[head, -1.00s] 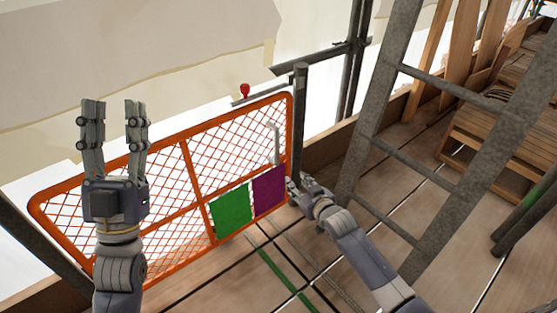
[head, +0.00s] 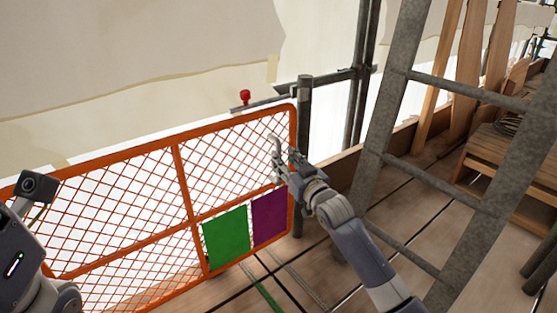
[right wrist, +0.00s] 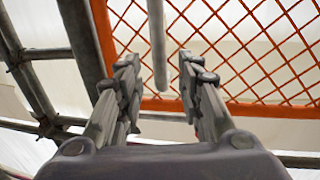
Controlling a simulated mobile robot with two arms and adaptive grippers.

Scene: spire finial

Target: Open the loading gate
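The loading gate (head: 178,190) is an orange frame with wire mesh, upright across the left half of the head view. A grey upright handle bar (head: 276,150) is on it near its right end, beside a dark post (head: 303,125). My right gripper (head: 282,166) is at the handle bar. In the right wrist view its two fingers (right wrist: 158,66) are open, with the handle bar (right wrist: 158,40) showing between them; contact cannot be told. My left arm shows at the lower left edge of the head view, its fingers out of view.
Green (head: 226,237) and purple (head: 268,217) panels hang on the gate. A red knob (head: 244,96) sits beyond its top edge. A grey ladder (head: 390,130) stands right of my right arm. Wooden planks (head: 470,75) and a stack of boards (head: 500,165) are farther right.

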